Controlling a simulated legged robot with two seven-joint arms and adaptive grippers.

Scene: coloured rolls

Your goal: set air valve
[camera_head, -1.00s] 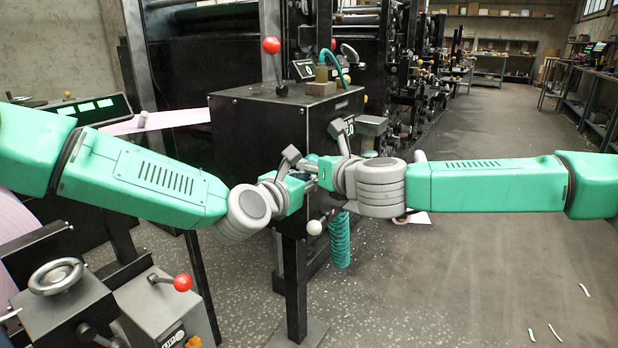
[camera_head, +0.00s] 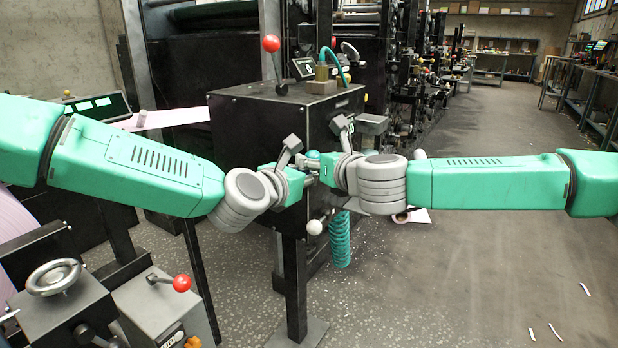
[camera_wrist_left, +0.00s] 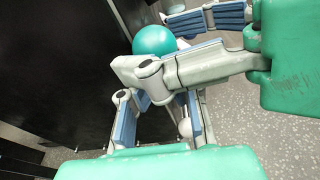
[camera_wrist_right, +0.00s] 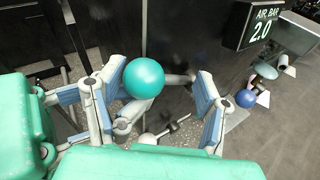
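A teal ball knob (camera_head: 313,155) sits at the front of the black cabinet (camera_head: 255,130), mostly hidden behind my grippers in the head view. In the right wrist view the teal ball (camera_wrist_right: 143,78) appears between the fingertips of my open right gripper (camera_wrist_right: 155,85), close to the left finger; contact cannot be told. My left gripper (camera_wrist_left: 160,110) has its blue-padded fingers apart, with nothing clearly held. It is close below the teal ball (camera_wrist_left: 153,40), and a finger of my right gripper crosses in front of it.
An "AIR BAR 2.0" display (camera_wrist_right: 262,25) and a blue ball (camera_wrist_right: 245,98) are right of the teal ball. A white ball knob (camera_head: 314,227) is below the grippers. A red-knobbed lever (camera_head: 271,45) stands on the cabinet. The floor at right is mostly clear.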

